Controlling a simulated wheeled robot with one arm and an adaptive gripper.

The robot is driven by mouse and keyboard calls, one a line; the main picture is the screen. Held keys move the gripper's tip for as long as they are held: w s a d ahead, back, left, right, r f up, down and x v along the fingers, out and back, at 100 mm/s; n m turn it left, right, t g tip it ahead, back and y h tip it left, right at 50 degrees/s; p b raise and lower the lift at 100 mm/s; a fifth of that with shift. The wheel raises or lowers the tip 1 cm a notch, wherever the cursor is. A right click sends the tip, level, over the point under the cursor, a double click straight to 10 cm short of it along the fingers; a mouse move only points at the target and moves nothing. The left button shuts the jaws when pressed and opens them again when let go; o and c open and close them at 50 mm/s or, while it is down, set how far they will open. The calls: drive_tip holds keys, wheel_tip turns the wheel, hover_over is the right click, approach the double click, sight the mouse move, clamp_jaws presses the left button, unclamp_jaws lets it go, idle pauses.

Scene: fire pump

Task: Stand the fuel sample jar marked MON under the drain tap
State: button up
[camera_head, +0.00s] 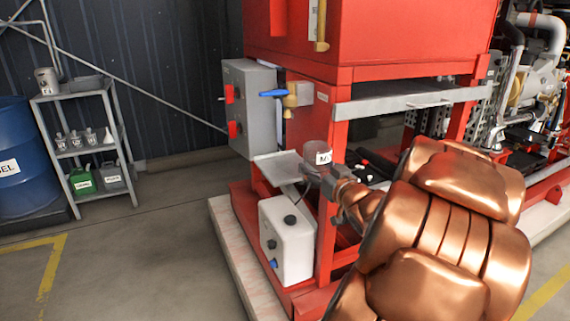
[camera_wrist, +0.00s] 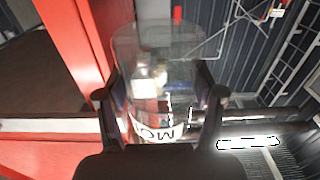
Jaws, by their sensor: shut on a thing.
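The clear jar (camera_head: 317,150) is in my gripper (camera_head: 324,176), just right of the small grey shelf (camera_head: 277,166) on the red frame. In the wrist view the jar (camera_wrist: 150,75) stands between my two fingers (camera_wrist: 160,100), which are shut on it. Its white label (camera_wrist: 155,131) shows letters that read as "MO", with the rest cut off. The drain tap (camera_head: 291,100) is brass with a blue lever (camera_head: 273,93) and sits above and left of the jar. I cannot tell whether the jar touches the shelf.
A grey box with red switches (camera_head: 249,105) stands left of the tap. A red post (camera_head: 328,215) is close by my gripper. A white tank (camera_head: 287,240) sits below the shelf. A rack (camera_head: 90,150) with several jars and cans stands at the left wall, beside a blue drum (camera_head: 28,165).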

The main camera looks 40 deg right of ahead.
drive_tip(key=shift+w+d+r+p, duration=0.25)
drive_tip(key=shift+w+p, duration=0.15)
drive_tip(key=shift+p, duration=0.2)
drive_tip(key=p+x, duration=0.3)
drive_tip(key=x, duration=1.3)
drive_tip(key=shift+w+f, duration=0.15)
drive_tip(key=shift+w, duration=0.1)
drive_tip(key=shift+w+f, duration=0.15)
drive_tip(key=shift+f, duration=1.55)
drive_tip(key=shift+f, duration=0.15)
drive_tip(key=o, duration=1.2)
drive_tip(key=shift+o, duration=0.2)
